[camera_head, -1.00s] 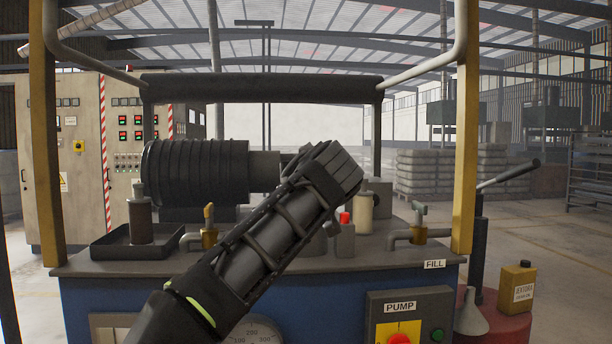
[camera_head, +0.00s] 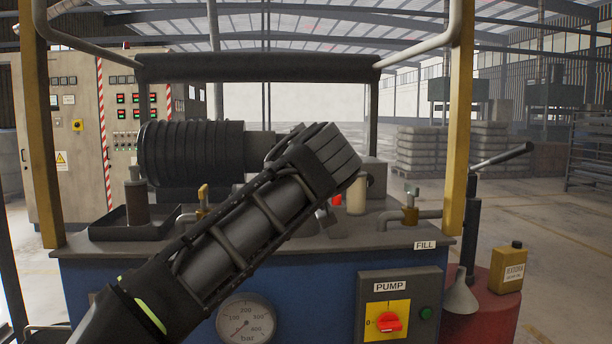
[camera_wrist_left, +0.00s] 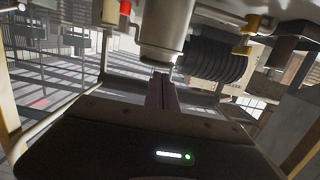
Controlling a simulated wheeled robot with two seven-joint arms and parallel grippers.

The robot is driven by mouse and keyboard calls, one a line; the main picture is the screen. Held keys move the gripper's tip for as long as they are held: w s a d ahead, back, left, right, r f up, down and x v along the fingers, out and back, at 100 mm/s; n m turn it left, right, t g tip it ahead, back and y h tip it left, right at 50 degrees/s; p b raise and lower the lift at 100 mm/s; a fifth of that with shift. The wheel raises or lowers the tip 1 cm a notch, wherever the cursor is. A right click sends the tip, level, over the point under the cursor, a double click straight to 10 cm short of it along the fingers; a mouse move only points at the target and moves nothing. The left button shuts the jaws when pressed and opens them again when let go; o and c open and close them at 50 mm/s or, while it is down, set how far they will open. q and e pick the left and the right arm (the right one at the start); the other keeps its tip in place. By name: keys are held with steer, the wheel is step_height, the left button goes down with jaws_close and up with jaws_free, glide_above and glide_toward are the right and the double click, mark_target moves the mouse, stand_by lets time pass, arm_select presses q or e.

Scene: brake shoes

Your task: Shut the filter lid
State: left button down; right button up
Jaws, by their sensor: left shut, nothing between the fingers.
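My left arm reaches in from the lower left in the head view, its dark blocky end (camera_head: 336,160) over the bench. Its fingertips are hidden there. In the wrist view, which is turned over, my left gripper (camera_wrist_left: 162,78) is shut and empty. Its fingers point at the end of a grey cylindrical housing (camera_wrist_left: 164,32), very close to it; I cannot tell whether they touch. This may be the filter. I cannot make out its lid or how far it is open. In the head view my arm hides most of this spot. My right gripper is not in view.
A ribbed motor (camera_head: 192,153) lies behind my arm. A cream cylinder (camera_head: 357,195), a red knob (camera_head: 336,200) and a brass valve (camera_head: 411,206) stand nearby. A dark padded bar (camera_head: 260,67) and yellow posts (camera_head: 460,130) frame the bench. The PUMP panel (camera_head: 400,278) is in front.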

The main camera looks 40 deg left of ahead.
arm_select(q)
steer(key=s+d+f, duration=0.1)
steer(key=s+d, duration=0.1)
steer(key=d, duration=0.1)
steer(key=shift+s+f, duration=0.15)
steer(key=shift+f, duration=0.2)
stand_by(0.3)
